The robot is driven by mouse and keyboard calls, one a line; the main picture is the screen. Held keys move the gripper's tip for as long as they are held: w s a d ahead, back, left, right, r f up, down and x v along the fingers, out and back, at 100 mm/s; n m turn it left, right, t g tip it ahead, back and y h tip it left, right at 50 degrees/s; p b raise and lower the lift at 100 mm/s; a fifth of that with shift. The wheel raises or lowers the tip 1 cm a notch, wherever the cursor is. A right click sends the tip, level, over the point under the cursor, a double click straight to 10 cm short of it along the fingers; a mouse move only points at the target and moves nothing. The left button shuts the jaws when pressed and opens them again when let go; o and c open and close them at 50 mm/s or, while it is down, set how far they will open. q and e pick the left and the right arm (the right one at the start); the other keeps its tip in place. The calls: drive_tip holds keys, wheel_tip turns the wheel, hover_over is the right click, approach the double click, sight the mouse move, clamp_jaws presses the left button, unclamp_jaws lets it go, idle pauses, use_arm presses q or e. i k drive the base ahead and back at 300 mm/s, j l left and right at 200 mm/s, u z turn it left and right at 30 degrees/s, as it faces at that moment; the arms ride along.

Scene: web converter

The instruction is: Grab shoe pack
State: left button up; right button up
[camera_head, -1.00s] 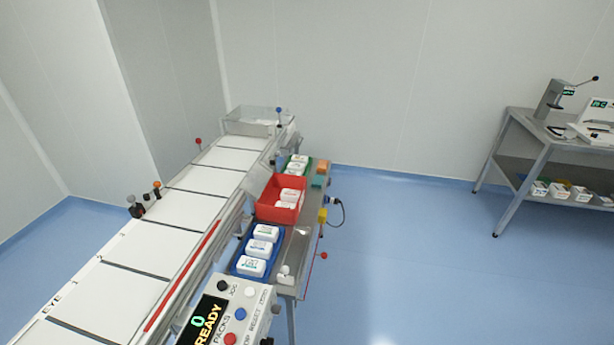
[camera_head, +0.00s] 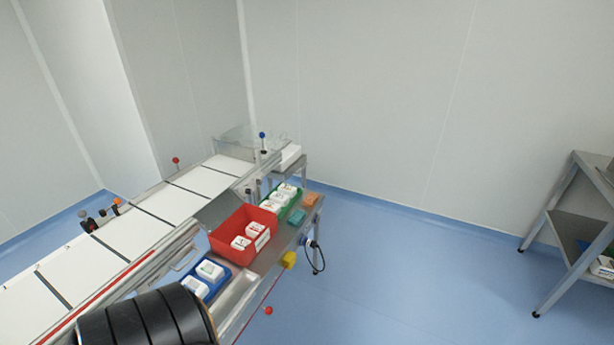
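White packs with printed labels lie in bins on the side shelf along the conveyor; I cannot tell which is the shoe pack. The red bin (camera_head: 222,246) holds white packs (camera_head: 240,243). The blue bin (camera_head: 217,288) in front of it holds white packs (camera_head: 209,270). The green bin (camera_head: 294,212) behind it holds white packs (camera_head: 281,196). A dark ribbed rounded shape at the bottom left, likely part of my arm, covers the near end of the shelf. Neither gripper shows.
The conveyor (camera_head: 150,235) with white panels runs along the left. Orange (camera_head: 311,199) and teal (camera_head: 296,217) blocks lie at the shelf's outer edge, near a yellow part (camera_head: 289,259) and a hanging cable. A grey table (camera_head: 572,222) stands at the far right.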

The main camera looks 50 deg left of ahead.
sight(267, 205)
drive_tip(key=i+j+u, duration=0.15)
drive_tip(key=i+u, duration=0.15)
drive_tip(key=u, duration=0.15)
drive_tip(key=i+u, duration=0.25)
drive_tip(key=u, duration=0.2)
drive_tip(key=i+u, duration=0.3)
drive_tip(key=u, duration=0.15)
drive_tip(key=i+l+u, duration=0.25)
drive_tip(key=u, duration=0.2)
